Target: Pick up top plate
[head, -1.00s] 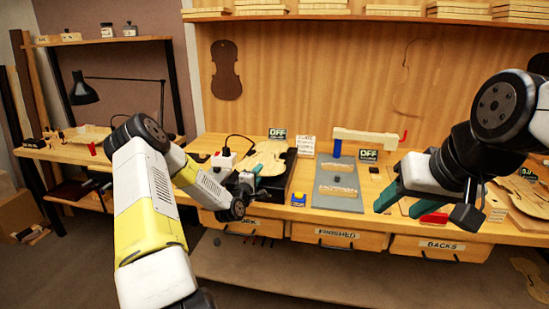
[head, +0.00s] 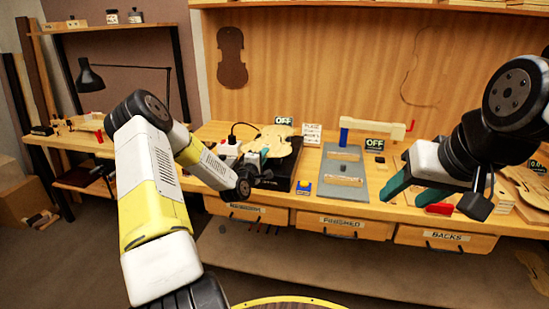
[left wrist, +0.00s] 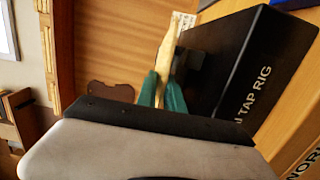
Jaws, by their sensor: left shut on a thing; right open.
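The top plate (head: 276,141) is a pale, violin-shaped wooden piece. In the head view it shows above the black tap rig (head: 279,181) at mid-bench. My left gripper (head: 259,156) is shut on the plate's near end, and its arm hides part of it. In the left wrist view the plate (left wrist: 171,45) appears almost edge-on between the green fingers (left wrist: 162,88), with the tap rig (left wrist: 258,62) to its right. I cannot tell whether the plate still touches the rig. My right gripper (head: 392,184) is open and empty over the right part of the bench.
A small blue-and-yellow item (head: 304,187) sits near the front edge. Labelled drawers (head: 341,225) run below the bench.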

